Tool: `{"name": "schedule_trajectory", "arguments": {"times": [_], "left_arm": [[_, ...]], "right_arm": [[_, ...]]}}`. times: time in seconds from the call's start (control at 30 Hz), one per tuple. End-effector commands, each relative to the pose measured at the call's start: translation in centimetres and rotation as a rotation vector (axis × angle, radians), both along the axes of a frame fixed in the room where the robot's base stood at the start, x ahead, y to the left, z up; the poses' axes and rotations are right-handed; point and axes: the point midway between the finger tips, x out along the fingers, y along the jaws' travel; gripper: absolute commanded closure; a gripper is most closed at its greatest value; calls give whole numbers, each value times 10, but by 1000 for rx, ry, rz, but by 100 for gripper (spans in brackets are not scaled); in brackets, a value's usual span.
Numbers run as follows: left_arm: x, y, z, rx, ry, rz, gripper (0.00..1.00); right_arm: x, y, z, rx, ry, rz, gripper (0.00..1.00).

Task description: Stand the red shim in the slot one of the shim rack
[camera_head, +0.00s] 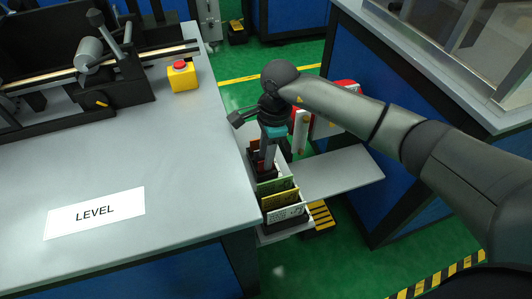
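The shim rack (288,222) is a narrow holder at the right edge of the grey bench, running away from me. A green shim (275,184) and a yellow shim (281,198) stand upright in its near part. My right gripper (268,165) points down over the far part of the rack. A dark red patch (257,158) shows beside its fingers; it may be the red shim, but I cannot tell whether it is held or standing in a slot. The fingers hide the slots there, and their gap does not show. My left gripper is not in view.
A white LEVEL label (95,213) lies on the grey bench top (160,140). A yellow box with a red button (183,75) and a dark machine (105,80) stand at the back left. A grey shelf (335,172) lies right of the rack, under my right arm.

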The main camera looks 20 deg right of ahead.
Motion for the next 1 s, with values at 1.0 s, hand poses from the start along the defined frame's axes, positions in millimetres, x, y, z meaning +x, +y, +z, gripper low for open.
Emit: {"name": "schedule_trajectory", "arguments": {"times": [1.0], "left_arm": [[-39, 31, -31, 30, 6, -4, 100]], "right_arm": [[1, -12, 94, 0, -3, 1, 61]]}}
